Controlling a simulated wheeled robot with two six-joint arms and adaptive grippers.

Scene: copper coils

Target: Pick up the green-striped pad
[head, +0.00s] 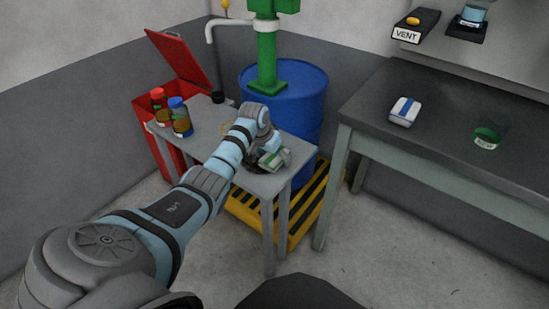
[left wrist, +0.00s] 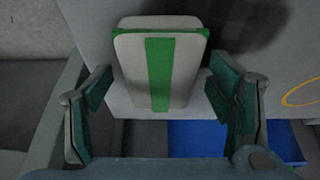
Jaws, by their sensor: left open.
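The green-striped pad (left wrist: 160,72) is pale with a green stripe down its middle and a green edge. It lies on the small grey table (head: 200,140), near the front right corner, and in the head view the pad (head: 278,158) is partly hidden by my gripper. My left gripper (head: 268,160) is right over it. In the left wrist view the left gripper (left wrist: 163,88) is open, with one finger on each side of the pad. Gaps show beside the pad, and I cannot tell whether either finger touches it. My right gripper is not in view.
A red bin (head: 146,128) and blue drum (head: 305,100) stand behind.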

